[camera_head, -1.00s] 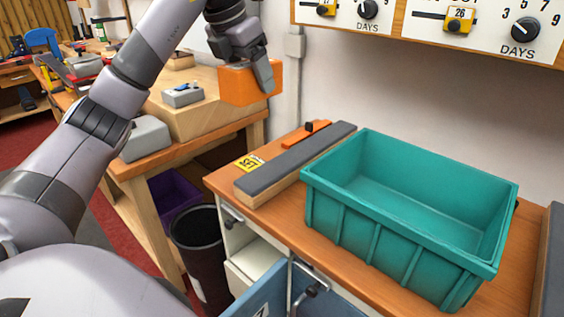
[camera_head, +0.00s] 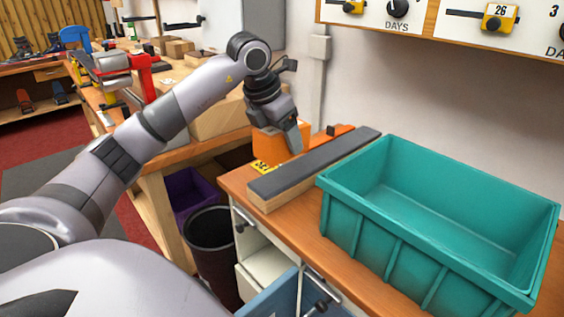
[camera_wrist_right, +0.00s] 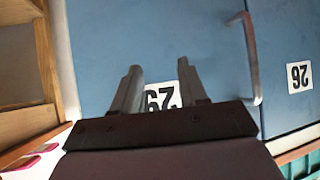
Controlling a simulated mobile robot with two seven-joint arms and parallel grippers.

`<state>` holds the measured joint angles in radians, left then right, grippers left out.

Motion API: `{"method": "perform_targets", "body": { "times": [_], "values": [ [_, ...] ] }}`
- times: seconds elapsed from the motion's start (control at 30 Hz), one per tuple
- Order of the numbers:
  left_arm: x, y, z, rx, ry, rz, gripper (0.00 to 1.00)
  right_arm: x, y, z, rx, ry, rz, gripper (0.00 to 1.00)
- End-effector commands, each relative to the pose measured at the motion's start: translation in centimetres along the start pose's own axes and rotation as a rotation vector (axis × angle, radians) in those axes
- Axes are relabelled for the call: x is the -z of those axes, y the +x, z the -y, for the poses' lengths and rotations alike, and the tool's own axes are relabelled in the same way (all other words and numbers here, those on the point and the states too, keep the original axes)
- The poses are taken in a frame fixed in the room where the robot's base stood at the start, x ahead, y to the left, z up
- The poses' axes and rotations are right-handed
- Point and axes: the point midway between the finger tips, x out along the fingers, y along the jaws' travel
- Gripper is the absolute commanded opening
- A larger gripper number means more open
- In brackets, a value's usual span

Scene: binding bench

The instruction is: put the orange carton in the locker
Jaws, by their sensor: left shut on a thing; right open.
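The orange carton (camera_head: 268,147) is in my left gripper (camera_head: 290,136), which is shut on it. The carton is at the far left end of the bench top, beside the grey-topped bar; whether it touches the bench I cannot tell. The locker (camera_head: 262,262) is under the bench top, with a pale interior showing and a blue door (camera_head: 272,300) swung out. My right gripper (camera_wrist_right: 160,86) is open and empty in the right wrist view, in front of a blue door (camera_wrist_right: 200,35) with a number label. The right gripper is not in the head view.
A teal bin (camera_head: 425,220) fills the bench's right part. The grey-topped bar (camera_head: 315,168) lies left of it. A dark waste bin (camera_head: 212,240) and a purple crate (camera_head: 190,195) stand on the floor left of the locker. A wall panel (camera_head: 450,25) hangs above.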

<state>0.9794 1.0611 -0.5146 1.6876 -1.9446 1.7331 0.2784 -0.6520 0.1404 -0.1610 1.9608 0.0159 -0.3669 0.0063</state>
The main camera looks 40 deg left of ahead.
Motion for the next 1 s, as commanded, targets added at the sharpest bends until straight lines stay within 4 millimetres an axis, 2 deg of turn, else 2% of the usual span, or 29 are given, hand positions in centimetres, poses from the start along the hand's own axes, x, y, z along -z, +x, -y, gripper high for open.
{"method": "perform_targets", "body": {
  "times": [0.03, 0.27, 0.5, 0.9, 0.93, 1.0],
  "values": [
    [0.4, 0.8, 0.0, -0.001, -0.001, 0.000, 0.36, 0.1, 0.1, 0.1, 0.001, 0.001, -0.004, 0.43],
    [1.0, 2.4, 0.0, 0.000, -0.001, 0.000, 0.36, 0.3, 0.1, 0.1, 0.003, 0.002, -0.006, 0.43],
    [2.1, 5.2, 0.0, 0.000, -0.001, 0.002, 0.36, 0.1, 0.3, 0.2, 0.005, 0.003, -0.002, 0.43],
    [2.3, 5.7, 0.0, 0.000, -0.001, 0.003, 0.36, -0.1, 0.5, 0.2, 0.006, 0.002, -0.002, 0.43],
    [2.3, 5.7, 0.0, 0.000, -0.001, 0.002, 0.77, -0.1, 0.5, 0.2, 0.006, 0.001, -0.002, 0.43],
    [2.3, 5.6, 0.0, 0.000, -0.001, 0.002, 0.96, -0.1, 0.4, 0.2, 0.006, 0.001, -0.002, 0.43]
  ]
}}
